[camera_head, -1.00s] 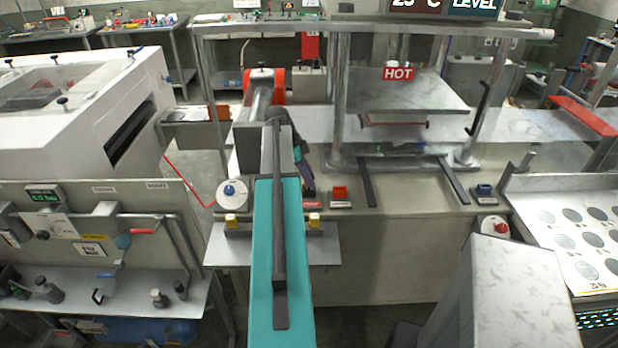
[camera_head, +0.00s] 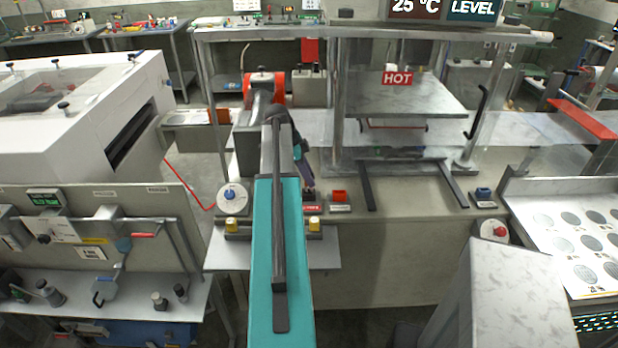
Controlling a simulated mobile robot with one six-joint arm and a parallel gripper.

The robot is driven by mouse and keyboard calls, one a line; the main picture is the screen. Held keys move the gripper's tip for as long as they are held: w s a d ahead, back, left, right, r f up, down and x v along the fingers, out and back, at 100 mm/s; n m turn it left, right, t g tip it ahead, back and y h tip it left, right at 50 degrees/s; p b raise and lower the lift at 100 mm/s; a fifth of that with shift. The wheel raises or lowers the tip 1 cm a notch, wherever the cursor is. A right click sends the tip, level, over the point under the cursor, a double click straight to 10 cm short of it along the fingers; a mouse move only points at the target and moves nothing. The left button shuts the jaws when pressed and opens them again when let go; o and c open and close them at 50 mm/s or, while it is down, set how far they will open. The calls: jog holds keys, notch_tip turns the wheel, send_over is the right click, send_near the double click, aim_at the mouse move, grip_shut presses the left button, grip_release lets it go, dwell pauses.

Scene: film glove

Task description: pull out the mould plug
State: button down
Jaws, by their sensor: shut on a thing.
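My gripper (camera_head: 308,184) shows small and dark just right of my arm, at the front of the bench below the press. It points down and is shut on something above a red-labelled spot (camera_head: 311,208). What it holds is mostly hidden by the fingers, and I cannot make out the mould plug's shape. My arm hides part of the bench to the left.
The press with a HOT sign (camera_head: 397,78) and dark rails (camera_head: 455,182) stands right of centre. A dotted panel (camera_head: 560,215) fills the right.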

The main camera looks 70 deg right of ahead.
jog(key=shift+r+p, duration=0.5)
jog(key=shift+r, duration=0.75)
jog(key=shift+r+p, duration=0.5)
jog(key=shift+r, duration=0.9)
